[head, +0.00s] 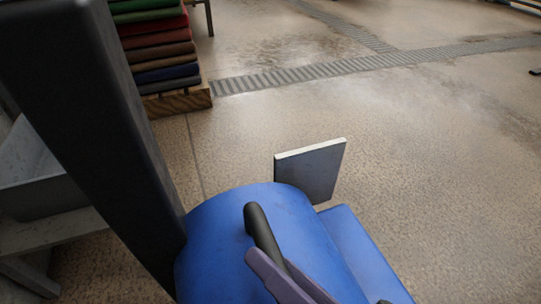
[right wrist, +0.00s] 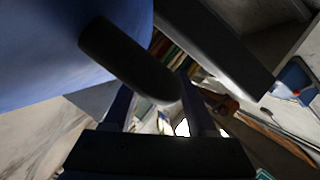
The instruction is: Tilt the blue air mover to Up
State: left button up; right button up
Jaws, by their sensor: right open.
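The blue air mover (head: 215,235) is at the bottom middle of the head view, with a rounded blue body and a black handle (head: 262,232) on top. My right gripper (head: 285,277) is at the near end of this handle, its fingers partly cut off by the lower edge. In the right wrist view the handle (right wrist: 125,60) reaches across the space between the fingertips of my open right gripper (right wrist: 157,98). The blue body (right wrist: 45,45) fills the upper left there. I cannot tell whether the fingers touch the handle. My left gripper is not in view.
A grey flat panel (head: 312,170) stands upright just behind the air mover. A stack of folded coloured rugs (head: 160,50) is on a wooden base at the upper left. A grey basin (head: 40,185) is at the left.

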jog(key=shift+w+a+f, duration=0.1)
jog(key=shift+w+a, duration=0.25)
jog(key=shift+w, duration=0.15)
grip_shut()
dwell(1.2)
